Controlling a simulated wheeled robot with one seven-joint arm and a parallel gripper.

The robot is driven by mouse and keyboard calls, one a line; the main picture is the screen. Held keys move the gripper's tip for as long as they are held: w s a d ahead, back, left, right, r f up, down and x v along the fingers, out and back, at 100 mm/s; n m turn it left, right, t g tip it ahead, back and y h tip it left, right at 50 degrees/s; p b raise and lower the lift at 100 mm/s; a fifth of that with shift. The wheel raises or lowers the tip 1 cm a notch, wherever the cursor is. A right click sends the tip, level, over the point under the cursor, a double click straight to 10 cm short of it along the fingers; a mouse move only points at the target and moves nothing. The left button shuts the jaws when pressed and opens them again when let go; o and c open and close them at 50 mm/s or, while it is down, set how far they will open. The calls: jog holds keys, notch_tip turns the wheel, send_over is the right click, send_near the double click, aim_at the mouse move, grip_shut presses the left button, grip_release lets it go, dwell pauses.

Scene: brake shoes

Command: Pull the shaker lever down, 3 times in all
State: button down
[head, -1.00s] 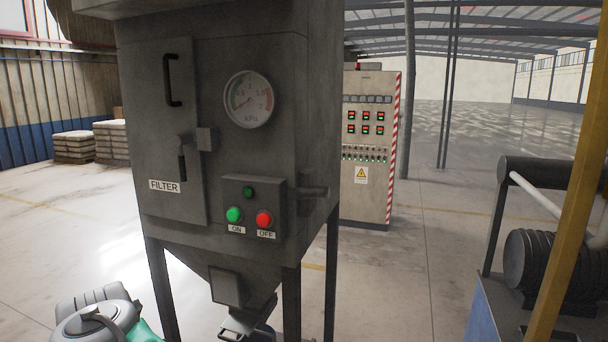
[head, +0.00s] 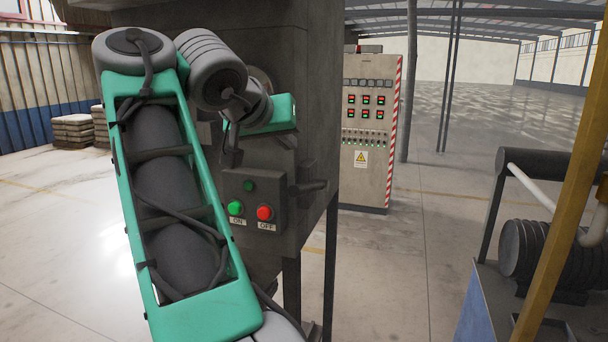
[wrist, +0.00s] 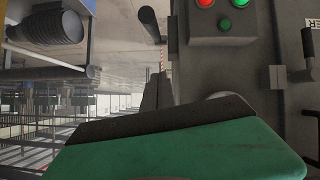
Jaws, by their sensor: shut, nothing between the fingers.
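The shaker lever (head: 308,187) looks to be the dark bar sticking out from the right side of the grey filter cabinet (head: 305,60). In the wrist view it seems to be the dark rod (wrist: 149,23) at top centre, beside the cabinet. My gripper (wrist: 165,118) shows as a green and dark shape across the bottom of the wrist view. It is shut and empty, apart from the lever. In the head view, my arm is raised before the cabinet, its end just above and left of the lever; the fingertips are not clear there.
The button box with a green ON button (head: 236,207) and red OFF button (head: 265,212) sits left of the lever. A control cabinet (head: 368,185) stands behind. A yellow post (head: 570,180) and blue-based machine (head: 480,310) are at right. The floor between is clear.

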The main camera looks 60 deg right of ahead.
jog(key=b, duration=0.3)
send_over(308, 187)
jog(key=w+d, duration=0.2)
jog(key=w, duration=0.1)
notch_tip(308, 187, down, 5)
jog(key=f+b, duration=0.1)
jog(key=s+f+b, duration=0.1)
jog(key=f, duration=0.1)
jog(key=shift+f+b, duration=0.2)
jog(key=shift+b, duration=0.2)
jog(key=shift+a+f, duration=0.15)
jog(key=shift+f, duration=0.05)
jog(key=shift+f, duration=0.1)
